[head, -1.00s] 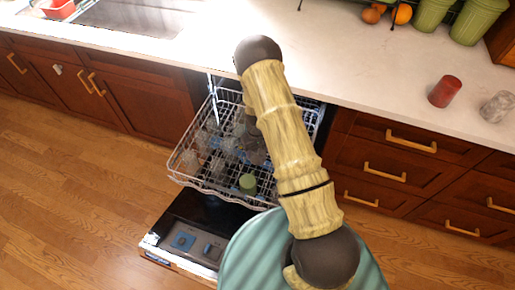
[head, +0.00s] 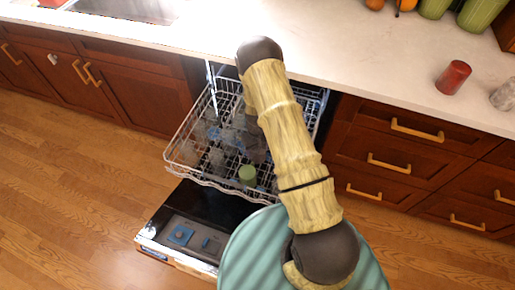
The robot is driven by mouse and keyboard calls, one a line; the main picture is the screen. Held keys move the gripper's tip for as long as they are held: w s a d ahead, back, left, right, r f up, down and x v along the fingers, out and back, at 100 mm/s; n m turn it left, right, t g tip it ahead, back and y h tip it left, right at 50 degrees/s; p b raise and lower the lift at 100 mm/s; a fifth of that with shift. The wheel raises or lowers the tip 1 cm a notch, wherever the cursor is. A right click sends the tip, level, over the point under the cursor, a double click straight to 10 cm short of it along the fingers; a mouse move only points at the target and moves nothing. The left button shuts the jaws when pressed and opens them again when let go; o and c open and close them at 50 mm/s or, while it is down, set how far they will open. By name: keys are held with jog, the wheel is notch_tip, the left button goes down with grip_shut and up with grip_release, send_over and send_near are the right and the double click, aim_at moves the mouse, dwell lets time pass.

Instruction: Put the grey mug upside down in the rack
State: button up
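The dishwasher rack (head: 178,162) is pulled out over the open door, at the centre of the head view. It holds several clear glasses (head: 216,155) on its left side and a green cup (head: 247,174) near the front. My arm crosses in front of the rack's right part. A dim greyish shape (head: 256,150) shows beside the arm inside the rack; I cannot tell whether it is the grey mug or part of my gripper. My fingertips cannot be made out. A mottled grey cup (head: 504,95) stands on the counter at the right edge, with no handle visible.
A red cup (head: 453,77) stands on the white counter (head: 390,75) near the grey cup. Green canisters (head: 478,14) and oranges are at the back. The dishwasher door (head: 190,235) lies open below the rack. The wood floor at left is clear.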

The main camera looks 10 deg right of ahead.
jog(key=shift+f+b, duration=0.35)
jog(key=shift+f, duration=0.2)
jog(key=o, duration=1.2)
jog(key=shift+d, duration=0.1)
jog(key=shift+c, duration=0.2)
notch_tip(320, 180, up, 18)
jog(key=shift+f+p, duration=0.25)
jog(key=shift+p, duration=0.2)
